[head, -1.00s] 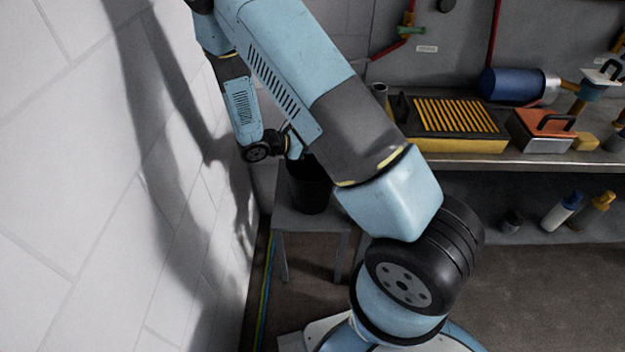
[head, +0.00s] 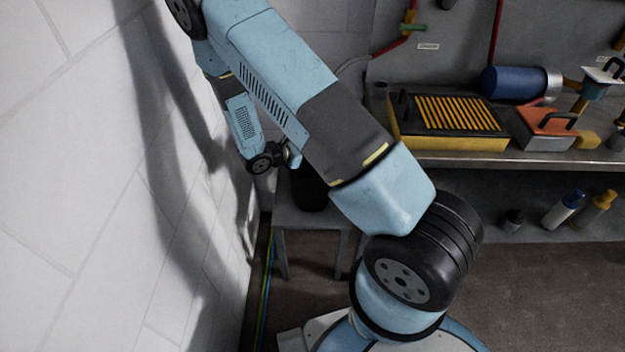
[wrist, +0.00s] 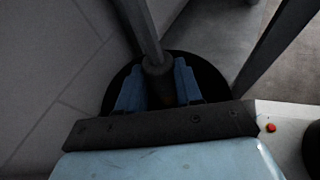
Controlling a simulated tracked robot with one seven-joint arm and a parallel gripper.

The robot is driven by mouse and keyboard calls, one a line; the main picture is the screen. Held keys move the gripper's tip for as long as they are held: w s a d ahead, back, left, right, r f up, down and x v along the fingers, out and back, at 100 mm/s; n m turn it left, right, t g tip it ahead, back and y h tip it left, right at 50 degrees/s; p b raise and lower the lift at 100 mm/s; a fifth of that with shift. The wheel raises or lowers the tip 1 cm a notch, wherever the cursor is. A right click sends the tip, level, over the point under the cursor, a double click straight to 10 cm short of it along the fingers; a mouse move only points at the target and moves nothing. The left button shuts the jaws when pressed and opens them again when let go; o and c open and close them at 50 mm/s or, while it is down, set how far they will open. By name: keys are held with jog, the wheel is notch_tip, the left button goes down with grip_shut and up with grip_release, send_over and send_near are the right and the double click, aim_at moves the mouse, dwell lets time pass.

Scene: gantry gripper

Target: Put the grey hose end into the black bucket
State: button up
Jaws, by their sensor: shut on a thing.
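The black bucket (head: 310,192) stands on a grey stool (head: 318,219), partly behind my arm in the head view. In the wrist view its dark round opening (wrist: 214,80) lies around and behind my fingers. My gripper (wrist: 158,84) has its two blue fingers shut on the grey hose end (wrist: 158,72), one finger on each side. The hose (wrist: 140,22) runs from the grip toward the top of the wrist view. The hose tip is dark, and I cannot tell whether it is above the rim or inside. The fingers are hidden in the head view.
A pale block wall (head: 80,180) runs close along the left. A workbench (head: 470,160) at the right holds a yellow-framed black tray (head: 450,118), a blue cylinder (head: 515,82) and an orange-topped box (head: 548,125). The floor in front is clear.

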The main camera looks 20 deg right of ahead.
jog(key=o, duration=1.2)
jog(key=v, duration=1.3)
jog(key=shift+a+r, duration=0.1)
jog(key=shift+a, duration=0.3)
